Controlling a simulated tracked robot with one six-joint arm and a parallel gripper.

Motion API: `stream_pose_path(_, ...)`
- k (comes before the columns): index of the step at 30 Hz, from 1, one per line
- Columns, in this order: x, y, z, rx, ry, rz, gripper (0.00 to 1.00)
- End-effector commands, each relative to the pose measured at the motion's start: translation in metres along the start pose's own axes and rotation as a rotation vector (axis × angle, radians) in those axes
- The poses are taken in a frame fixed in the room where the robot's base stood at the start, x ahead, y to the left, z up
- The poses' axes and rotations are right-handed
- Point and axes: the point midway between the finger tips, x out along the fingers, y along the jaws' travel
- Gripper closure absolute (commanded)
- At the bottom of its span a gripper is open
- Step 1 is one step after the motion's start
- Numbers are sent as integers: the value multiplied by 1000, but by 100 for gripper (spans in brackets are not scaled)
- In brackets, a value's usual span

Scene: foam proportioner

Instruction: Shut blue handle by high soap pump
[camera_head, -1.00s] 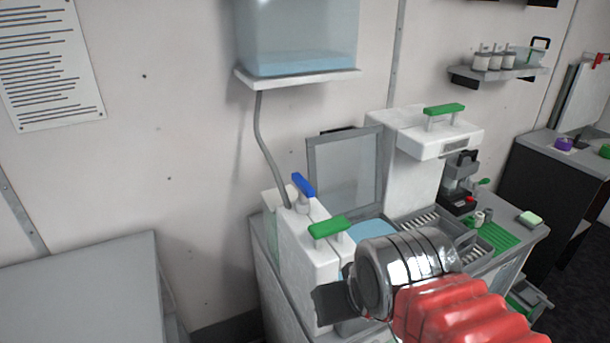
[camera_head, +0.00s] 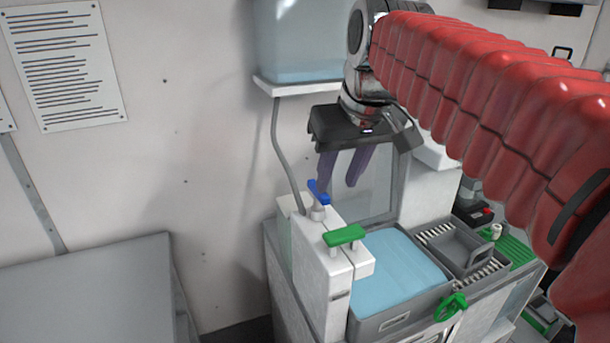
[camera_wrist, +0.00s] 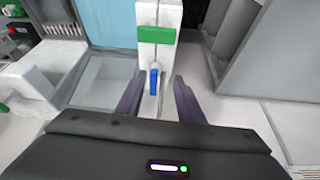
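The blue handle (camera_head: 319,193) sits on top of the white pump housing (camera_head: 318,262), at the end nearer the wall. In the wrist view the blue handle (camera_wrist: 154,82) lies between my fingertips, with its long side running away from me. My gripper (camera_head: 340,184) is open and empty, with dark purple fingers pointing down. In the head view the left fingertip overlaps the handle's top edge; I cannot tell if they touch. A green handle (camera_head: 344,236) sits on the same housing, set crosswise to the blue one; it also shows in the wrist view (camera_wrist: 156,36).
A clear tank (camera_head: 298,40) stands on a wall shelf (camera_head: 300,84), with a grey hose (camera_head: 282,150) running down behind the housing. A raised grey-framed lid (camera_head: 385,200) stands behind the light-blue basin (camera_head: 400,275). A grey cabinet (camera_head: 90,285) stands at left.

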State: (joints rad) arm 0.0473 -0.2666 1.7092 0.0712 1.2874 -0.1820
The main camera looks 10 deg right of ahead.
Motion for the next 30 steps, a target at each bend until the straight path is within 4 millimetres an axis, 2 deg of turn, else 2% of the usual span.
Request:
stream_pose_path(1,-3,2,-12,-6,-5,-4,66)
stream_pose_path(6,-15,8,-44,-33,-15,-16,66)
stream_pose_path(12,-22,12,-65,-55,-24,-27,66)
stream_pose_path(24,-24,12,-69,-61,-25,-29,66)
stream_pose_path(30,-17,12,-68,-61,-26,-30,66)
